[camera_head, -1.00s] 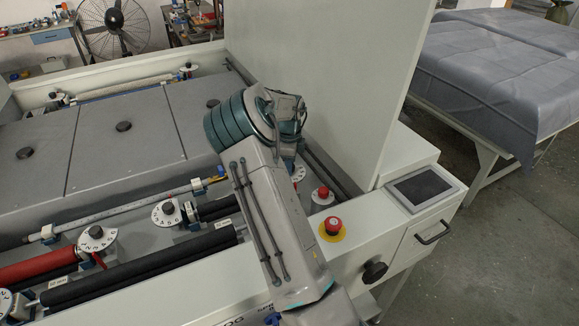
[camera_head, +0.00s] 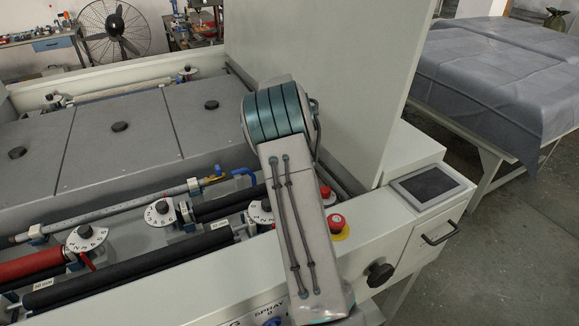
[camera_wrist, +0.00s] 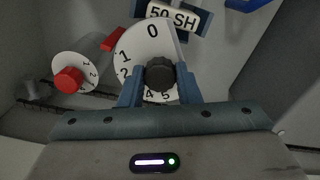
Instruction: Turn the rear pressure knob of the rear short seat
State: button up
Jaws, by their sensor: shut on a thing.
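In the wrist view, a black pressure knob (camera_wrist: 160,75) stands in the middle of a white numbered dial (camera_wrist: 133,50). My gripper (camera_wrist: 160,92) is shut on this knob, one finger on each side. The dial's 0 is at the top, with 1 and 2 down its left side and 4 and 5 below the knob. A "50 SH" label (camera_wrist: 174,18) sits just above the dial. In the head view my arm hides the gripper and the held knob.
A red knob (camera_wrist: 68,80) on a smaller white dial is left of the gripper. The head view shows other dials (camera_head: 160,212) (camera_head: 86,237), a black roller (camera_head: 130,268), a red emergency button (camera_head: 337,222), a touch panel (camera_head: 432,186) and a tall pale panel (camera_head: 320,75).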

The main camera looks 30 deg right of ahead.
jog(key=n+b, duration=0.1)
jog(key=n, duration=0.4)
jog(key=shift+n, duration=0.3)
jog(key=n+b, duration=0.1)
jog(key=n, duration=0.3)
jog(key=shift+n, duration=0.4)
jog(key=o, duration=1)
notch_tip(320, 180, up, 14)
jog(key=shift+f+b, duration=0.1)
jog(key=shift+b, duration=0.55)
